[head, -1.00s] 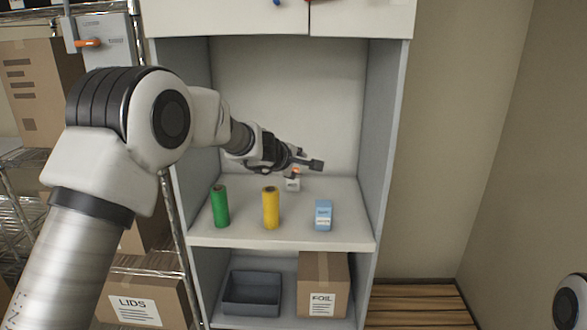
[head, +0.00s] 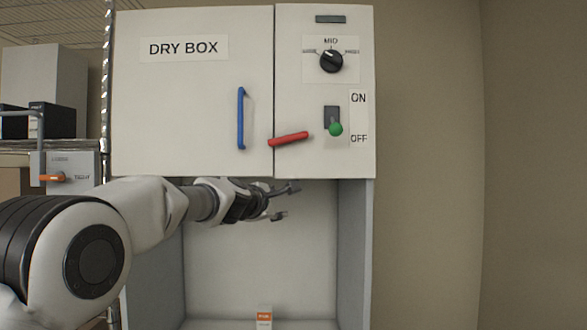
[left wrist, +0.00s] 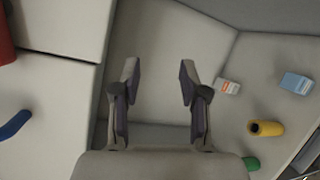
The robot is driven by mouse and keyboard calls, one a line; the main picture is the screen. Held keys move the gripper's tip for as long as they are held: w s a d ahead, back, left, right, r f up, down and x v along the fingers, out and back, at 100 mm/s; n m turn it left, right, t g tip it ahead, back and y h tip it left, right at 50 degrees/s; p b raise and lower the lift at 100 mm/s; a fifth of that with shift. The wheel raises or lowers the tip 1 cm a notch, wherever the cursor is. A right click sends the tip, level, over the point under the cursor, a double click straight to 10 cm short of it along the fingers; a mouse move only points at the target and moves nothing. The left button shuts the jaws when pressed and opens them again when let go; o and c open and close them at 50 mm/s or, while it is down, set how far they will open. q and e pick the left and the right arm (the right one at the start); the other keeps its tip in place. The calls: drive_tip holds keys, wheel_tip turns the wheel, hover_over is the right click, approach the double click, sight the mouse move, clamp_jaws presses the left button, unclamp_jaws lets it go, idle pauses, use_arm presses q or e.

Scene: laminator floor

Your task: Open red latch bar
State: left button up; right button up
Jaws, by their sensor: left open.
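The red latch bar (head: 288,138) sits on the front of the dry box, across the seam between the door and the control panel. It is slightly tilted, with its right end higher. In the left wrist view a red piece, probably the same bar (left wrist: 6,38), is cut off at the upper left edge. My left gripper (head: 288,202) is open and empty, below the bar and just under the cabinet's bottom edge. Its two fingers (left wrist: 158,88) are apart in the left wrist view. The dry box door (head: 190,120) is closed. My right gripper is not in view.
A blue handle (head: 241,118) is left of the bar. A green-tipped switch (head: 335,128) and a black knob (head: 331,61) are to its right. A small orange-white box (head: 264,318), a yellow roll (left wrist: 266,128) and a blue box (left wrist: 296,82) stand on the shelf below.

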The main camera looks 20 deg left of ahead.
sight(287, 139)
use_arm(q)
drive_tip(key=s+r+m+t, duration=0.1)
drive_tip(key=s+r+t, duration=0.35)
drive_tip(key=r, duration=1.15)
drive_tip(key=shift+g, duration=0.85)
drive_tip(key=w+p, duration=0.1)
drive_tip(key=w, duration=0.1)
drive_tip(key=w+d+p, duration=0.1)
drive_tip(key=w+p, duration=0.2)
drive_tip(key=w, duration=0.1)
drive_tip(key=shift+w+d+f+p, duration=0.25)
drive_tip(key=shift+w+f+p, duration=0.05)
drive_tip(key=shift+p, duration=0.05)
drive_tip(key=shift+s+a, duration=0.3)
drive_tip(key=shift+s, duration=0.2)
drive_tip(key=shift+w+d+f, duration=0.1)
drive_tip(key=shift+w, duration=0.15)
clamp_jaws()
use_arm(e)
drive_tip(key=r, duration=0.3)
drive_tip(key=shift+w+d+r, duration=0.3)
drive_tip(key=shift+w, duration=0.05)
